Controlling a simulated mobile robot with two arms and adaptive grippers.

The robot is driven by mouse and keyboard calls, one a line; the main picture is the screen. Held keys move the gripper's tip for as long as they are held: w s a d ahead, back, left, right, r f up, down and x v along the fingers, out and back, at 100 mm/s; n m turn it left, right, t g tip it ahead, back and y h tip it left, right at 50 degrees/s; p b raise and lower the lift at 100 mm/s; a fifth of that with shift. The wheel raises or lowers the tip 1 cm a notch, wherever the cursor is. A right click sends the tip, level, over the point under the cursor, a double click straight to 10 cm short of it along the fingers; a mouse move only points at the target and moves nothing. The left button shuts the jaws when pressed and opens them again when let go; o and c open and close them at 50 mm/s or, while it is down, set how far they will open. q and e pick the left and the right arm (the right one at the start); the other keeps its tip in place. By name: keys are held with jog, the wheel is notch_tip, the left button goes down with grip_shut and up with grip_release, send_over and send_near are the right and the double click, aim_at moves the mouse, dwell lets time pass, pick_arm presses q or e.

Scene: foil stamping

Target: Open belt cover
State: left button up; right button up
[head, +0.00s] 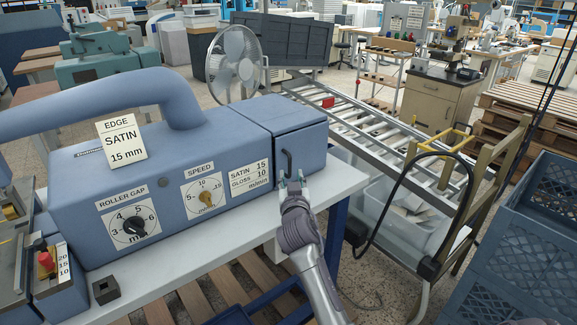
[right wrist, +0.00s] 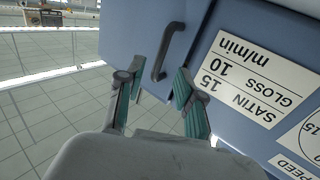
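The blue machine's end cover (head: 299,130) is at its right end and looks closed, with a thin seam on its left side. A dark upright bar handle (head: 288,162) sits on its front face. The handle (right wrist: 167,50) also shows in the right wrist view, just ahead of the fingertips. My right gripper (head: 291,185) is at the lower end of the handle. In the right wrist view my right gripper (right wrist: 156,86) has its green-padded fingers spread apart, with nothing visibly held between them. My left gripper is not in view.
The blue machine body (head: 150,165) carries dials and a SATIN card (head: 122,142). The white bench (head: 225,230) runs beneath it. A roller conveyor (head: 380,130) extends behind on the right, with a wooden frame cart (head: 480,190) and blue crates (head: 520,240). A fan (head: 234,62) stands behind.

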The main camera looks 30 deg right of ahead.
aim_at(290, 166)
jog(key=x, duration=0.5)
jog(key=shift+w, duration=0.1)
grip_shut()
